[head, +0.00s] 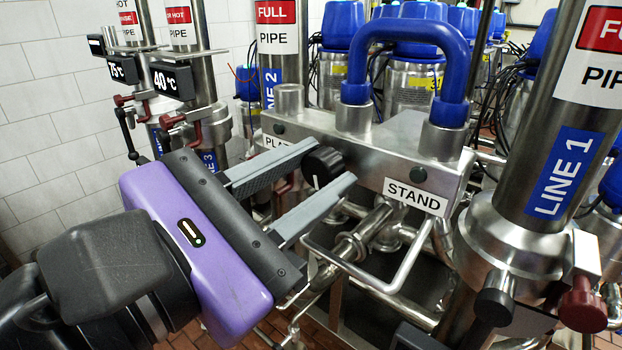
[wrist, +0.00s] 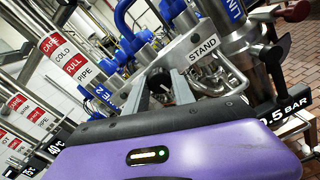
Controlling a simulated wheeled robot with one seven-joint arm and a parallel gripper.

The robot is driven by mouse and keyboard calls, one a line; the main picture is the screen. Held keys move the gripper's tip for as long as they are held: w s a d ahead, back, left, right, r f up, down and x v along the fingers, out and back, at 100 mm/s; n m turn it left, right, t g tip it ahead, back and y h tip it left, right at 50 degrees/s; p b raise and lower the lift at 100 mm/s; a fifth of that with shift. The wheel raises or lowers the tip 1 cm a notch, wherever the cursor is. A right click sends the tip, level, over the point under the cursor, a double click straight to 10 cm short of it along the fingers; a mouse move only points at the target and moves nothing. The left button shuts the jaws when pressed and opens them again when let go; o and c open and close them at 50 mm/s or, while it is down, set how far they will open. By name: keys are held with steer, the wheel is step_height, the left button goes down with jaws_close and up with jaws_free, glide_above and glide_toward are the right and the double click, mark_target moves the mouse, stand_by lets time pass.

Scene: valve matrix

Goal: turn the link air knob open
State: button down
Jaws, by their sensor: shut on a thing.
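The knob (head: 321,167) is round and black with a white pointer line. It sits on the front of a steel block (head: 375,155), between a partly hidden label starting "PLA" and a "STAND" label. The pointer line looks nearly upright in the head view. My gripper (head: 335,161), purple with grey fingers, reaches in from the lower left with one finger on each side of the knob and is shut on it. In the wrist view the knob (wrist: 161,84) shows as a dark shape between the fingers (wrist: 163,88); its pointer cannot be read there.
A blue U-shaped pipe (head: 410,35) rises from the block's top. A bent steel handle (head: 400,268) sticks out below the "STAND" label (head: 414,196). A thick "LINE 1" pipe (head: 563,170) with a dark red knob (head: 583,305) stands right. Gauges and valves crowd the left.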

steer(key=n+b, duration=0.1)
steer(key=n, duration=0.2)
steer(key=shift+f+n, duration=0.1)
steer(key=shift+n, duration=0.2)
steer(key=n, duration=0.4)
steer(key=shift+s+n, duration=0.1)
steer(key=shift+n, duration=0.2)
steer(key=n+p, duration=0.1)
steer(key=n, duration=0.3)
steer(key=shift+n+p, duration=0.65)
steer(key=shift+n, duration=0.95)
steer(key=c, duration=1.1)
jaws_free()
steer(key=shift+o, duration=0.2)
